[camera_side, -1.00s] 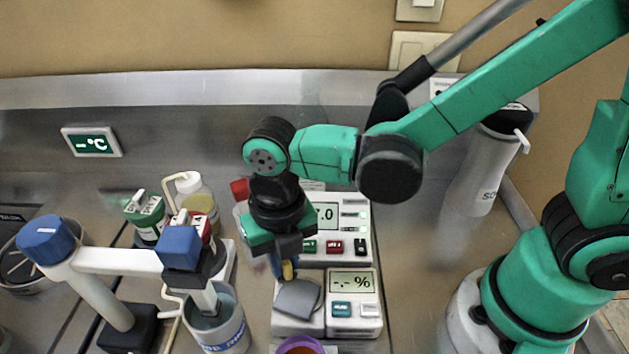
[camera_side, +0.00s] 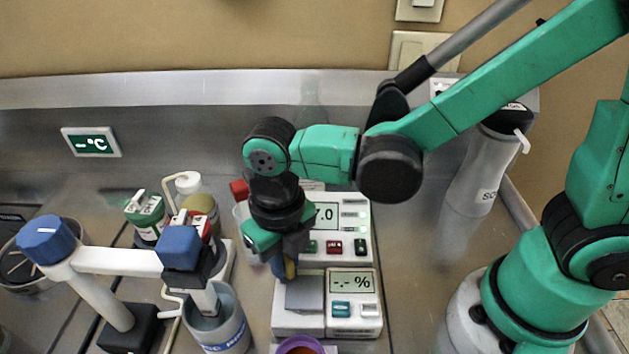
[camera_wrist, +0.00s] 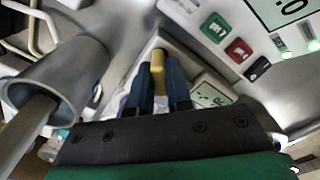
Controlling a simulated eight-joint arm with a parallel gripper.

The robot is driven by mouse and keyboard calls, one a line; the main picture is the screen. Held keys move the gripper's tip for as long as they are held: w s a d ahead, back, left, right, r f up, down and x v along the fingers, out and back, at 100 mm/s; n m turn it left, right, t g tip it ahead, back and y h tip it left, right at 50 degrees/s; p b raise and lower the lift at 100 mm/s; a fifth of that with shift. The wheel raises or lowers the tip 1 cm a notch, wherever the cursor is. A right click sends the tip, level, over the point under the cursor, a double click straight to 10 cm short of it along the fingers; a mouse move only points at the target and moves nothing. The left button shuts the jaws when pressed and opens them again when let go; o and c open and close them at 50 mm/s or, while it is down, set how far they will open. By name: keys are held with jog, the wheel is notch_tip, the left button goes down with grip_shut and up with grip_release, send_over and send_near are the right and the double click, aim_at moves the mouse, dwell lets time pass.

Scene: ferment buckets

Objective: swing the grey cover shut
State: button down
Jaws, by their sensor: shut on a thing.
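The grey cover (camera_side: 305,296) is on the left part of the white percent meter (camera_side: 352,308) in the side view. It looks square to the meter's edges there; whether it lies fully flat I cannot tell. My gripper (camera_side: 289,268) points down at the cover's back edge. Its blue fingers are shut on a small yellow tab, which shows between the fingertips in the wrist view (camera_wrist: 157,62). The cover itself is mostly hidden behind the fingers and palm in the wrist view.
A second white meter (camera_side: 354,247) with coloured buttons stands directly behind. A grey cup (camera_side: 222,325) under a white arm with a blue block (camera_side: 180,247) stands close left. A purple-rimmed vessel (camera_side: 300,346) is in front. Bare steel counter lies to the right.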

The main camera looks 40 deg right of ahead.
jog(key=c, duration=0.8)
grip_release()
jog(key=shift+r, duration=2.8)
